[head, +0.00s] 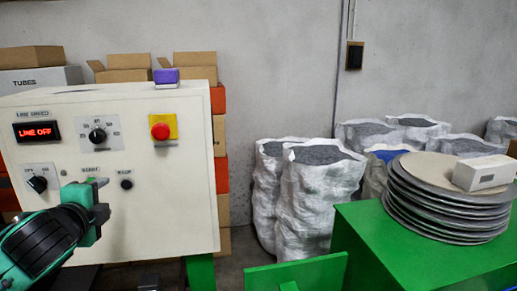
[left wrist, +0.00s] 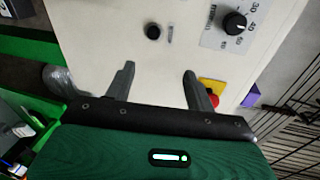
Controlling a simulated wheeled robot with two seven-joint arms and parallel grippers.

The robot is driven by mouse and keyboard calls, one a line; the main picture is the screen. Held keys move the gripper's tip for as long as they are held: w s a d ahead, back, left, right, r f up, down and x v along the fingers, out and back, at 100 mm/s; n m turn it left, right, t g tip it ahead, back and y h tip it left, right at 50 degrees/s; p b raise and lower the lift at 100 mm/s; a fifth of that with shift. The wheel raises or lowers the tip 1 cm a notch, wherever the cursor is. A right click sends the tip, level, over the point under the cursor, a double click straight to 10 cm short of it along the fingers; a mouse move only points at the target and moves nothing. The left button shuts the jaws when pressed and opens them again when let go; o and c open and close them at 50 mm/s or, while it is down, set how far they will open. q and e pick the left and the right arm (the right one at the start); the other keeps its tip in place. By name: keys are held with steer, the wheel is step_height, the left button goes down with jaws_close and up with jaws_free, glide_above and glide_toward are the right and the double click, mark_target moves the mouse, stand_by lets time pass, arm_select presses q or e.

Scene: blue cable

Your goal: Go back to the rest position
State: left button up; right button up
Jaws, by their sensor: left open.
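My left gripper (head: 98,190) is in front of the lower left part of the white control panel (head: 150,220). In the left wrist view its two fingers (left wrist: 160,85) are apart with nothing between them, facing the panel. The panel carries a red "LINE OFF" display (head: 37,131), a speed knob (head: 97,135), a red button on a yellow plate (head: 160,131), a black selector knob (head: 37,184) and a small black button (head: 126,184). The gripper partly hides the area around the start label. My right gripper is not in view, and no blue cable shows clearly.
A purple block (head: 166,76) sits on top of the panel. Cardboard boxes (head: 128,68) stand behind it. White sacks (head: 318,195) stand near the wall. At right, a green table (head: 385,240) bears stacked grey discs (head: 445,205) and a white box (head: 484,172).

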arm_select(q)
steer(key=s+d+f+n+g+h, duration=0.1)
steer(key=s+d+f+n+g, duration=0.15)
steer(key=f, duration=0.65)
steer(key=s+d+f+n+g+h, duration=0.1)
steer(key=s+d+f+n, duration=0.15)
steer(key=f, duration=0.65)
steer(key=s+d+f+n+g, duration=0.2)
steer(key=s+d+f, duration=0.15)
steer(key=f, duration=0.45)
steer(key=s+d+f+n+g+h, duration=0.1)
steer(key=s+d+f+n+g, duration=0.2)
steer(key=s+f, duration=0.65)
steer(key=s+d+f+n+g, duration=0.1)
steer(key=s+f+n+g, duration=0.5)
steer(key=s, duration=0.6)
step_height(320, 180, down, 35)
steer(key=m+t+b, duration=0.1)
steer(key=b, duration=0.2)
steer(key=s+a+f+b, duration=0.1)
steer(key=s+f, duration=0.8)
steer(key=f, duration=0.2)
steer(key=s+a+f+b, duration=0.2)
steer(key=s+f, duration=0.8)
steer(key=f, duration=0.1)
steer(key=shift+a+m+g, duration=0.3)
steer(key=shift+g, duration=0.15)
